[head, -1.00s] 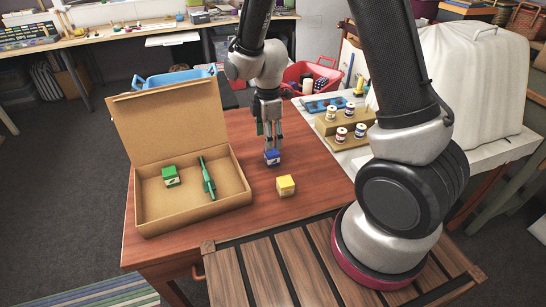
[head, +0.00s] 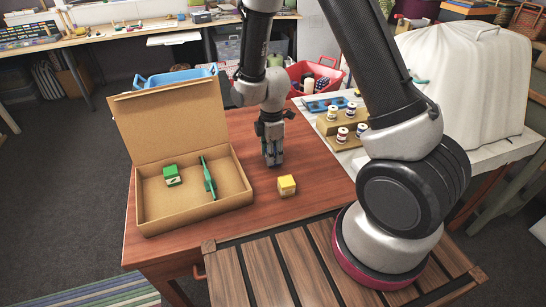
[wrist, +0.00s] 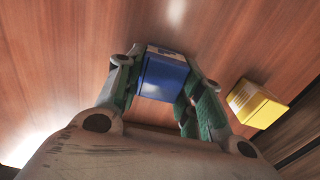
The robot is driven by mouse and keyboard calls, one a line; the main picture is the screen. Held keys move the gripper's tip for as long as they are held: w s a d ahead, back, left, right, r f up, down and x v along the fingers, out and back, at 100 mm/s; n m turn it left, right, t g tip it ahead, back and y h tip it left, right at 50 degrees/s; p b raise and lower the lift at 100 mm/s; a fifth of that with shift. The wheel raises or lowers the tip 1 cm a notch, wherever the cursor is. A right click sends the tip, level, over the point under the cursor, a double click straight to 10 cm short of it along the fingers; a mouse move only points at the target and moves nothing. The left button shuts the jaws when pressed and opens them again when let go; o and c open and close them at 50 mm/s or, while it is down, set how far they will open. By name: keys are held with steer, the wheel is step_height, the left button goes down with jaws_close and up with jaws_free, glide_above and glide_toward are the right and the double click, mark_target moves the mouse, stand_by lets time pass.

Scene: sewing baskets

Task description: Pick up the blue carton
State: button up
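The blue carton (wrist: 163,76) lies between the two fingers of my gripper (wrist: 162,85) in the wrist view, with a white label along its far edge. The fingers, with green inner pads, stand close along its left and right sides. I cannot tell whether they press on it. In the head view my gripper (head: 273,156) points down at the wooden table (head: 315,165), right of the cardboard box, and hides the blue carton.
A yellow carton (head: 287,185) stands close by, nearer the front; it also shows in the wrist view (wrist: 256,103). The open cardboard box (head: 195,217) at left holds a green carton (head: 171,176) and a green tool-like item (head: 208,178). Small jars stand on a stepped stand (head: 330,127) at right.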

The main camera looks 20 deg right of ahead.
steer(key=shift+c, duration=0.6)
steer(key=shift+r, duration=0.1)
